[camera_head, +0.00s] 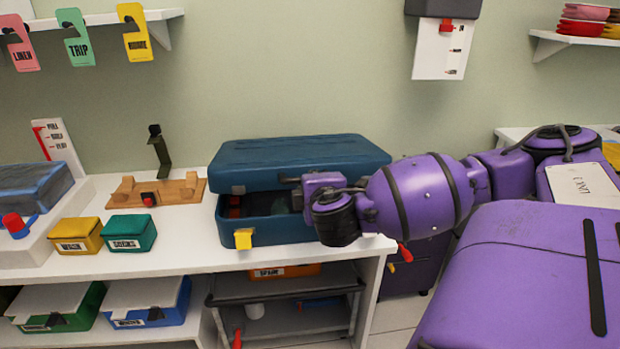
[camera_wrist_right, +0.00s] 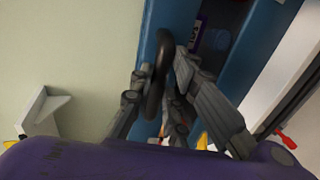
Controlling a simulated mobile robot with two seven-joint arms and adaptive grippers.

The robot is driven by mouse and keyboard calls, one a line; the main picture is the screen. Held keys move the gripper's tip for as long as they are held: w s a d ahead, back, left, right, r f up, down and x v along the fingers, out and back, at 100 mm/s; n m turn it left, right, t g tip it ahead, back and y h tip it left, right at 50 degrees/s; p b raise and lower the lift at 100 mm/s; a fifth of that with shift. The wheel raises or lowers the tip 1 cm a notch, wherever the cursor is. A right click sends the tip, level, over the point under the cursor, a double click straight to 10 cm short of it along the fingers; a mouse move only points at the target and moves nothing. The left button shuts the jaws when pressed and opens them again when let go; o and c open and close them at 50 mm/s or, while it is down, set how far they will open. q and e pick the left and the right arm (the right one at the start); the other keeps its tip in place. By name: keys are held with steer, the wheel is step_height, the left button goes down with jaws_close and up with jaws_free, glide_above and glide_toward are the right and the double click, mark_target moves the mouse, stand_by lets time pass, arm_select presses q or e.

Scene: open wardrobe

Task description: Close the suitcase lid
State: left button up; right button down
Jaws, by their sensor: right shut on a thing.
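A blue suitcase stands on the white shelf, with its lid (camera_head: 290,152) partly lowered over its base (camera_head: 272,229). A dark gap shows between lid and base at the front, with something reddish inside. In the wrist view, my right gripper (camera_wrist_right: 163,78) is closed around a dark looped handle (camera_wrist_right: 155,98) beside the blue lid edge (camera_wrist_right: 180,16). My left gripper is out of view.
A wooden stand (camera_head: 160,190) and yellow (camera_head: 77,236) and green (camera_head: 131,233) boxes are left of the suitcase. A dark bracket (camera_head: 159,153) rises behind the stand.

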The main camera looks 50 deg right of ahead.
step_height(320, 180, down, 11)
steer(key=s+a+b, duration=0.1)
steer(key=s+b, duration=0.1)
steer(key=b, duration=0.2)
steer(key=shift+s+a, duration=0.15)
steer(key=shift+a, duration=0.1)
steer(key=c, duration=1.7)
jaws_free()
steer(key=shift+r, duration=0.1)
steer(key=v, duration=0.7)
steer(key=shift+a+r, duration=0.15)
steer(key=shift+r, duration=0.1)
